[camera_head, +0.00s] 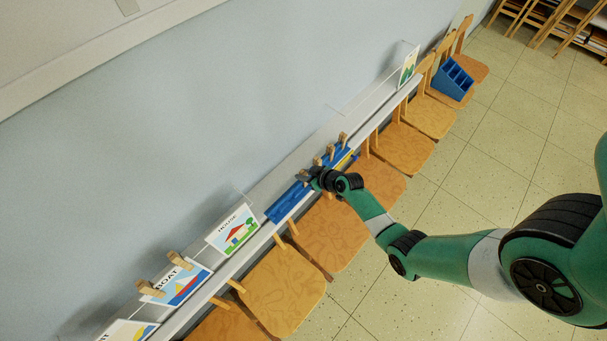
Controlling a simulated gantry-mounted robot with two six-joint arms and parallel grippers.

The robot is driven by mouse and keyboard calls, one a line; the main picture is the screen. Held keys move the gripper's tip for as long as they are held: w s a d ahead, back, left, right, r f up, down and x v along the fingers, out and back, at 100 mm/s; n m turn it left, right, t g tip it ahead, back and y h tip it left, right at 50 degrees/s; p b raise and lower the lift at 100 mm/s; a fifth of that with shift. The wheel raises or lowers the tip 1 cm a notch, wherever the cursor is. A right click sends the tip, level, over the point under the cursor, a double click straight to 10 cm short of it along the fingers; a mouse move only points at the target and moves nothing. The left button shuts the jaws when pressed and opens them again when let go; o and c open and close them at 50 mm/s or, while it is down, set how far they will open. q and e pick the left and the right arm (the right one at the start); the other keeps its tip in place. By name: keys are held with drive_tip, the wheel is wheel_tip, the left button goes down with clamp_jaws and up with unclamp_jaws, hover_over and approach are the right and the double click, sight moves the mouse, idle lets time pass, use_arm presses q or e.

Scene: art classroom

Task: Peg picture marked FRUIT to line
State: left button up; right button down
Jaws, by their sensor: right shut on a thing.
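My right gripper (314,181) is at the long blue tray (287,203) on the shelf by the wall, shut on what looks like a wooden peg (304,174). The gripper hides part of the tray, and its fingertips are too small to see clearly. More wooden pegs (331,151) stand along the tray's far part. A picture (148,333) at the bottom left is cut off by the frame edge, and I cannot read its whole label. The BOAT picture (186,284) has two pegs (179,260) at its top edge. The HOUSE picture (233,231) shows no pegs. My left gripper is out of view.
A picture with green shapes (407,68) stands at the shelf's far end. Wooden chairs (283,287) line the front of the shelf (262,233). A blue compartment box (453,80) sits on a far chair. Tiled floor (500,140) is open to the right.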

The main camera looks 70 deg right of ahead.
drive_tip(key=shift+r+p, duration=2.5)
drive_tip(key=shift+r, duration=0.5)
drive_tip(key=s, duration=0.1)
drive_tip(key=s+a+p, duration=0.1)
drive_tip(key=s, duration=0.1)
drive_tip(key=s+r+p, duration=0.1)
drive_tip(key=shift+s+a, duration=0.25)
drive_tip(key=shift+s, duration=0.15)
drive_tip(key=shift+w+f, duration=0.1)
